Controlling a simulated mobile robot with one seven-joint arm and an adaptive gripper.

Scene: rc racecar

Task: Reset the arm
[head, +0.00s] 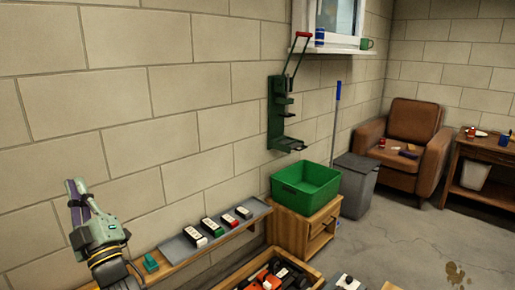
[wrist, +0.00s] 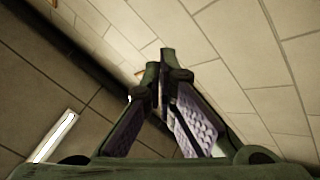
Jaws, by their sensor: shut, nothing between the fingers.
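My gripper (head: 76,190) is raised at the lower left of the head view, pointing up in front of the block wall. Behind the fingers the wrist view shows only the block wall, a dark ceiling and a bright light strip.
A grey tray (head: 181,250) with several small blocks lies on a wooden shelf. A green bin (head: 306,185) stands on a wooden cabinet (head: 321,232). A green wall-mounted rack (head: 276,115) hangs above. A grey trash can (head: 357,188) and armchair (head: 402,150) stand farther right.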

